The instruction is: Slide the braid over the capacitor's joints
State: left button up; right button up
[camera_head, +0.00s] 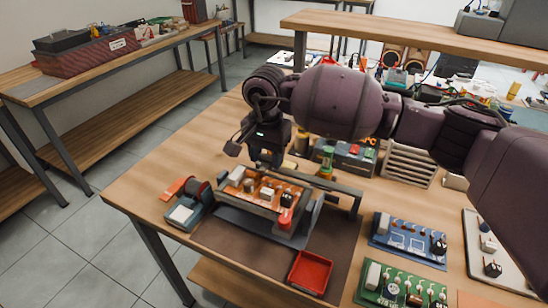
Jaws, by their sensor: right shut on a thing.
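My right gripper (266,158) points down over the back left of an orange circuit board (262,190). The board is held in a grey frame on the workbench and bears several small parts, pale and dark. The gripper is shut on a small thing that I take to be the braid. It is too small and too hidden by the fingers to make out. I cannot tell which part on the board is the capacitor, or whether the braid touches its joints. My left gripper is not in view.
A red tray (310,272) lies in front of the board frame. A blue board (408,240) and a green board (403,287) lie to the right. A small device with a white pad (182,214) stands at the left. The bench's left back is clear.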

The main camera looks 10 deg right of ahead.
aim_at(265, 156)
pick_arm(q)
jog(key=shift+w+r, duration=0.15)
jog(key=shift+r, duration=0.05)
pick_arm(e)
jog(key=shift+w+a+r, duration=0.1)
jog(key=shift+a, duration=0.05)
jog(key=o, duration=1.3)
jog(key=shift+a, duration=0.1)
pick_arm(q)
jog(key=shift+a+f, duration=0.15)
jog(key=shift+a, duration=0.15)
pick_arm(e)
jog(key=shift+r, duration=0.1)
pick_arm(q)
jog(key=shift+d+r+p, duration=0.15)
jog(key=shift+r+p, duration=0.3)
jog(key=shift+p, duration=0.1)
pick_arm(e)
notch_tip(265, 156, up, 10)
jog(key=shift+r, duration=0.25)
